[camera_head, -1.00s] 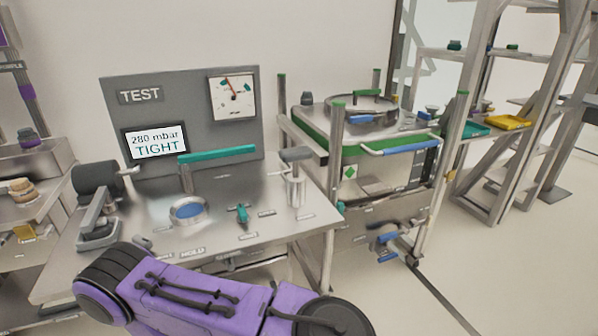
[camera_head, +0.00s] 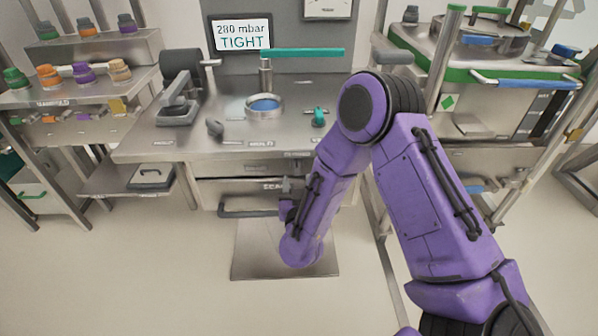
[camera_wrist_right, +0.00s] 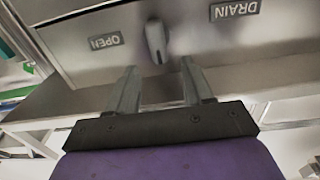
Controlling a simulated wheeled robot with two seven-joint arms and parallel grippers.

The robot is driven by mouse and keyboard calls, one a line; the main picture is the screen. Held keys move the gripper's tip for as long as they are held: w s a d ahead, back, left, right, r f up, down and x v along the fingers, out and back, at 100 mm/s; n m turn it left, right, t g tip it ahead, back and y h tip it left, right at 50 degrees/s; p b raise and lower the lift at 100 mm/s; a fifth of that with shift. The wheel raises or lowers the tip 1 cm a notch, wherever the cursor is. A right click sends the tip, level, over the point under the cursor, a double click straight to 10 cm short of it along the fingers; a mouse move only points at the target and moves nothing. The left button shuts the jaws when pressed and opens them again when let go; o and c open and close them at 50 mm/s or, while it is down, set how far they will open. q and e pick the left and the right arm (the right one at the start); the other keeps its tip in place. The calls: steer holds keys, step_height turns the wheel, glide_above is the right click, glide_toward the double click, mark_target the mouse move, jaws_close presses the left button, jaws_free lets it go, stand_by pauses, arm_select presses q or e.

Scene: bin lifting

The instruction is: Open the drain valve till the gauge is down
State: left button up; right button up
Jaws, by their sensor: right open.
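The drain valve's grey lever (camera_wrist_right: 156,42) shows in the right wrist view on a metal panel, between the labels OPEN (camera_wrist_right: 105,41) and DRAIN (camera_wrist_right: 235,9). My right gripper (camera_wrist_right: 159,66) is open, its fingertips just short of the lever and to either side of it, with nothing between them. In the head view my right gripper (camera_head: 291,187) is small and partly hidden at the front of the bench; I cannot make out the lever there. Only the lower edge of the gauge (camera_head: 327,9) is in view, its needle cut off. The display (camera_head: 241,35) reads 280 mbar TIGHT. My left gripper is out of view.
The test bench (camera_head: 140,146) carries a blue-centred ring (camera_head: 264,106), a teal-handled lever (camera_head: 300,53) and a small teal valve (camera_head: 319,117). Shelves with coloured caps (camera_head: 48,76) are at left.

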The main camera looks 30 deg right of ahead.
mark_target(297, 166)
steer(key=p+x, duration=0.1)
steer(key=x, duration=0.9)
steer(key=shift+d+r, duration=0.2)
steer(key=c, duration=0.7)
